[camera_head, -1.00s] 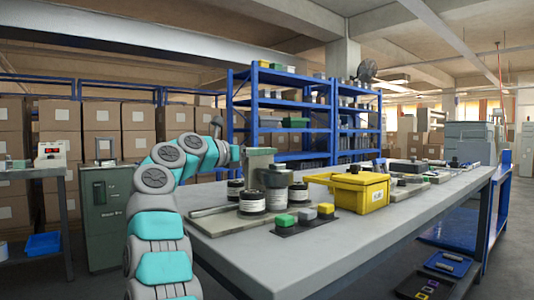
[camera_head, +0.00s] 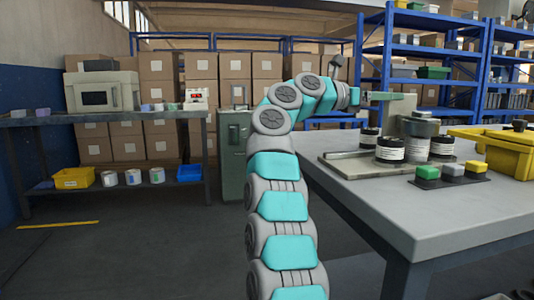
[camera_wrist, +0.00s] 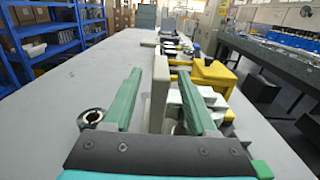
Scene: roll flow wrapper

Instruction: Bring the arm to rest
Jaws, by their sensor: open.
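My gripper (camera_head: 381,96) is at the end of my raised, bent arm, above the left part of the grey workbench (camera_head: 385,205). In the wrist view my gripper (camera_wrist: 161,78) has its two green fingers apart, so it is open. A grey upright plate (camera_wrist: 159,95) shows between the fingers in that view; I cannot tell any contact. In the head view a grey-green upright block (camera_head: 399,113) stands just beyond the gripper. Dark rolls with white labels (camera_head: 390,150) stand on a flat base plate (camera_head: 345,168) below it.
Green, grey and yellow blocks (camera_head: 453,170) sit on a dark pad near the bench's front. A yellow bin (camera_head: 510,158) is at the right. A side table (camera_head: 120,117) stands left, with open floor (camera_head: 150,245) before it. Blue shelves (camera_head: 440,22) rise behind.

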